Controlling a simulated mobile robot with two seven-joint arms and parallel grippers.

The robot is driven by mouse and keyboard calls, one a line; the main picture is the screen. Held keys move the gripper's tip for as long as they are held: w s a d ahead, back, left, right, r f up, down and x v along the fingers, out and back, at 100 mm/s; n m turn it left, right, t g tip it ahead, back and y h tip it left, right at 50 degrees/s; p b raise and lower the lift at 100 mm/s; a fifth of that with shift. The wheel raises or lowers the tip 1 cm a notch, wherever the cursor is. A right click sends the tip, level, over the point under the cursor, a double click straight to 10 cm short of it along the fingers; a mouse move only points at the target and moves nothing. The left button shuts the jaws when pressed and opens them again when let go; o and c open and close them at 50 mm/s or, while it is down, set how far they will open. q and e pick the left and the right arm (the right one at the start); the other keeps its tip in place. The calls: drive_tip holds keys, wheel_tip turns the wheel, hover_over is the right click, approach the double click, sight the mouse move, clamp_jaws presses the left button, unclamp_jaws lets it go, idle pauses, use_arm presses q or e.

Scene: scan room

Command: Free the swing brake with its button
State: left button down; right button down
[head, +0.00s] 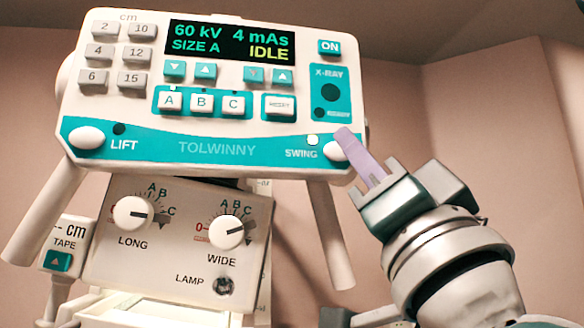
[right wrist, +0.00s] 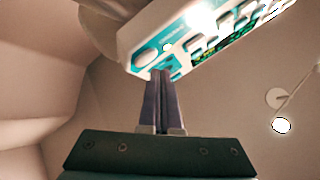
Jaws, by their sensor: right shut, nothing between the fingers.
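The TOLWINNY control panel (head: 218,148) carries a white SWING button (head: 332,152) at its lower right corner. In the right wrist view the shut fingers (right wrist: 162,74) reach the panel's edge (right wrist: 128,50). My left gripper is not in view.
The white LIFT button (head: 86,138) is at the panel's left, its lamp (head: 119,129) dark. The display (head: 228,43) reads IDLE. Below hang the LONG knob (head: 132,213) and WIDE knob (head: 226,232). A handle bar (head: 330,235) slants down near my right gripper.

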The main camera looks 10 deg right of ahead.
drive_tip(key=shift+s, duration=0.1)
drive_tip(key=s+p, duration=0.1)
drive_tip(key=s, duration=0.4)
drive_tip(key=shift+d, duration=0.1)
drive_tip(key=shift+w, duration=0.1)
idle(0.8)
